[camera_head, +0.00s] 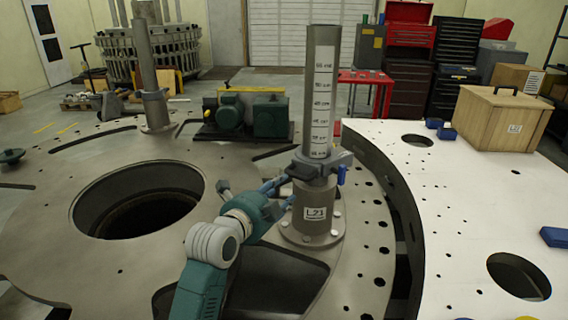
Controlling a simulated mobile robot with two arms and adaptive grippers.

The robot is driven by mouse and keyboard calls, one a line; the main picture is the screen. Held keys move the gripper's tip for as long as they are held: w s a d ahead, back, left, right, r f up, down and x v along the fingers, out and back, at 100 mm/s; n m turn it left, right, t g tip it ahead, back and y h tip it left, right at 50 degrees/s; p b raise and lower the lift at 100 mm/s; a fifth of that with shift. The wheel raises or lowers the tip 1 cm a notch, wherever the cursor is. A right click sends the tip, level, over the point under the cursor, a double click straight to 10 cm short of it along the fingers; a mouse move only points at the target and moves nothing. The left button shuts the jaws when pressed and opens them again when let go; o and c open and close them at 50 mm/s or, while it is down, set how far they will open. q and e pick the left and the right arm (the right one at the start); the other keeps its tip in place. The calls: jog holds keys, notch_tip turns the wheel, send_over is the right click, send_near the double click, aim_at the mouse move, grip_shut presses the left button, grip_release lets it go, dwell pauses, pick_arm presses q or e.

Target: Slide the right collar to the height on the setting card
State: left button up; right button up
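The right post (321,75) stands upright on a round flanged base (313,230) labelled L21. A white scale strip with several mm marks runs up it; the numbers are blurred. The dark grey right collar (318,165) is around the post, just below the lowest mark, with a blue handle (341,175) on its right side. My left gripper (285,192) is at the collar's left side, slightly below it. Its blue-tipped fingers appear spread, with nothing visible between them; contact with the collar is unclear. My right gripper is out of view. No readable setting card shows.
A second post (145,65) with a collar stands at the left on the turret plate (60,215), behind a large round hole. A white slotted plate (460,215) at the right carries a wooden crate (500,117) and small blue parts. A green motor unit (231,112) lies behind.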

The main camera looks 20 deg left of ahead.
aim_at(296, 177)
pick_arm(q)
jog(key=x, duration=0.1)
jog(key=p+x, duration=0.1)
jog(key=x, duration=0.1)
jog(key=r+x, duration=0.1)
jog(key=x, duration=0.1)
jog(key=shift+w+d+f+p, duration=0.1)
jog(key=shift+w+d+p, duration=0.2)
jog(key=shift+d+p, duration=0.1)
jog(key=x, duration=0.3)
jog(key=shift+w+f+p, duration=0.15)
jog(key=shift+w+p, duration=0.2)
jog(key=shift+p, duration=0.05)
jog(key=shift+w+f, duration=0.1)
jog(key=shift+w, duration=0.4)
jog(key=shift+w+f, duration=0.1)
jog(key=shift+w, duration=0.05)
grip_shut()
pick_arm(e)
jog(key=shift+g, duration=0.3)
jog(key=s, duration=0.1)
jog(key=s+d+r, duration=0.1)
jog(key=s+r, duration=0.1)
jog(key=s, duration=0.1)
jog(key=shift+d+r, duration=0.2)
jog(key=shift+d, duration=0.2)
